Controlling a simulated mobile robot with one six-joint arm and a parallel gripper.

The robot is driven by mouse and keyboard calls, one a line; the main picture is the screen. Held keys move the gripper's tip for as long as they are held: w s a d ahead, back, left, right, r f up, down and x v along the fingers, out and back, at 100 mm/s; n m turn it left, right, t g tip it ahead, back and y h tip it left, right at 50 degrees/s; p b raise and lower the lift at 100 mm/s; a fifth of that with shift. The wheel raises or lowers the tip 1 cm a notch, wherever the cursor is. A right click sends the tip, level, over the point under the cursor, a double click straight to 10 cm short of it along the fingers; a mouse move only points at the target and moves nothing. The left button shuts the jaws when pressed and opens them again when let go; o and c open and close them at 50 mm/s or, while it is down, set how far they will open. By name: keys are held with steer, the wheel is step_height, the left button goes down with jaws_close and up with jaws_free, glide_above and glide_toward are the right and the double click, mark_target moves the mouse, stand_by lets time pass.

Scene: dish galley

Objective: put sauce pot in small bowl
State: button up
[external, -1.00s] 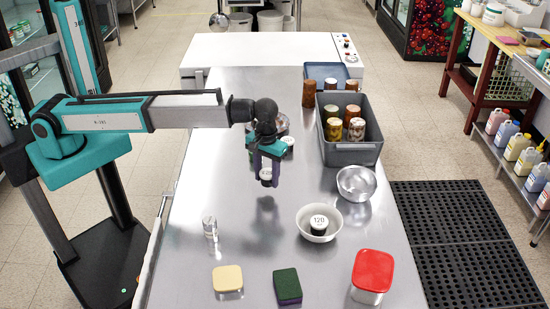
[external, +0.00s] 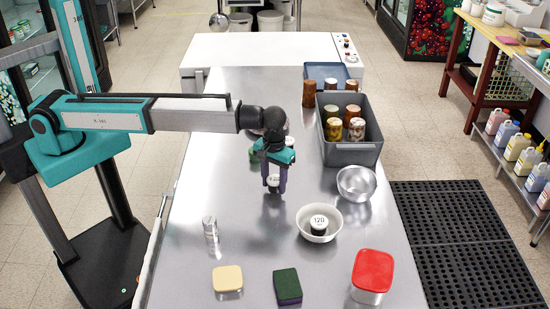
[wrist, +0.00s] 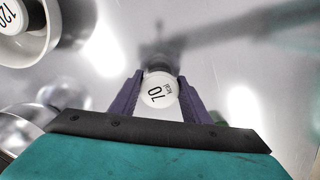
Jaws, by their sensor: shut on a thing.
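My gripper (external: 274,187) is shut on a small sauce pot (external: 273,179) with a white lid, held above the steel counter. In the wrist view the pot's lid (wrist: 160,91) shows a printed number between the two purple fingers. A white bowl (external: 304,226) stands on the counter, nearer the camera and to the right of my gripper. Another pot (external: 319,222), its lid marked 120, sits in it. The white bowl also shows at the top left of the wrist view (wrist: 38,47). A shiny steel bowl (external: 357,184) stands to the right, behind the white bowl.
A grey crate (external: 350,153) of jars stands behind the steel bowl. A glass shaker (external: 210,228), yellow sponge (external: 228,279), green scouring pad (external: 287,287) and red-lidded box (external: 372,275) are toward the front. Things behind my gripper are partly hidden. The counter between gripper and white bowl is clear.

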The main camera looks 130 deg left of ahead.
mark_target(274, 180)
steer(key=shift+f, duration=0.7)
steer(key=shift+f, duration=0.15)
steer(key=o, duration=1.2)
steer(key=shift+c, duration=0.2)
steer(key=shift+r+b, duration=1.25)
steer(key=shift+r, duration=4.95)
steer(key=shift+o, duration=0.5)
